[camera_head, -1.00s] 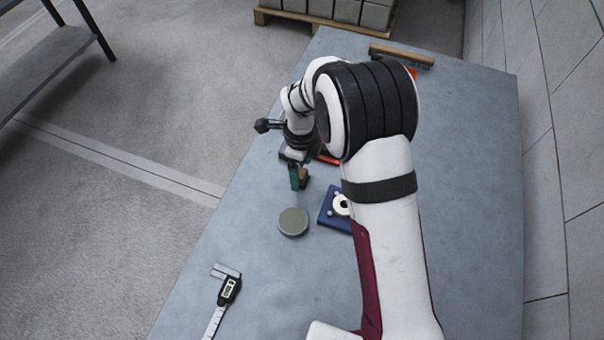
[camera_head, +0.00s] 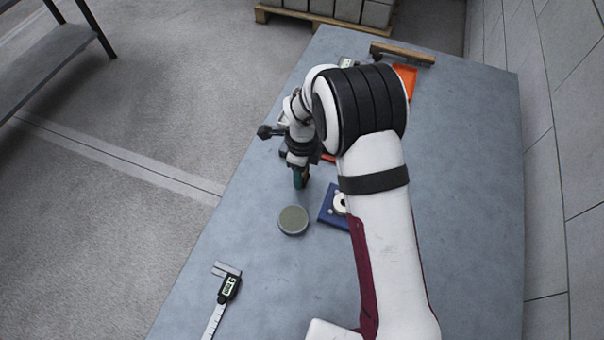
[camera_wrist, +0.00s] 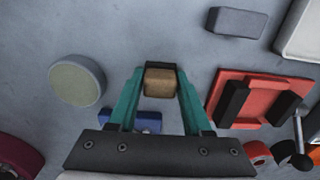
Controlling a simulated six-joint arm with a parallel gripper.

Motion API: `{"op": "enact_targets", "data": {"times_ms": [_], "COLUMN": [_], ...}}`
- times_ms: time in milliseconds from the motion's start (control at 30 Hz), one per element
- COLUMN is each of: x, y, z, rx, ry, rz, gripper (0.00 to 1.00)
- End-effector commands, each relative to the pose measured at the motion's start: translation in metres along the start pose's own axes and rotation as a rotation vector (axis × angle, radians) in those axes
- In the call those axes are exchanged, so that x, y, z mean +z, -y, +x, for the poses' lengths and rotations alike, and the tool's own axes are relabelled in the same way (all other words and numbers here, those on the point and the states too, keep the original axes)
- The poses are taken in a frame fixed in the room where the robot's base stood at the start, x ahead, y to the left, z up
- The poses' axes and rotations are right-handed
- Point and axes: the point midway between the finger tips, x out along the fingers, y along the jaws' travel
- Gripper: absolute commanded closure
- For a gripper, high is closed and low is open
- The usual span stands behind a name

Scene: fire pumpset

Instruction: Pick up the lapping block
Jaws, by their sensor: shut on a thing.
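The lapping block (camera_wrist: 160,82) is a small tan-brown block between the fingertips of my gripper (camera_wrist: 160,80) in the wrist view. My gripper has teal fingers and is shut on the block, one finger on each side. In the head view my gripper (camera_head: 299,180) points down over the table, just beyond a round grey-green disc. The block is mostly hidden by the fingers there. I cannot tell whether the block touches the table.
The round disc (camera_head: 293,220) and a blue plate with a white ring (camera_head: 331,208) lie near the gripper. A digital caliper (camera_head: 227,288) lies in front. A red fixture (camera_wrist: 262,98) and grey block (camera_wrist: 236,22) show in the wrist view. An orange tray (camera_head: 404,82) stands behind.

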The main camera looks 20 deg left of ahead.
Motion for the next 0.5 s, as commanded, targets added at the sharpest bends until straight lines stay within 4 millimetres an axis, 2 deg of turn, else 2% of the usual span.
{"op": "enact_targets", "data": {"times_ms": [267,467,500], "x": [0.000,0.001,-0.005], "y": [0.000,0.001,0.001], "z": [-0.007,-0.039,-0.045], "rx": [-0.001,-0.005,-0.003], "ry": [0.001,0.000,-0.002], "rz": [0.000,0.000,0.003], "gripper": [1.00,1.00,1.00]}}
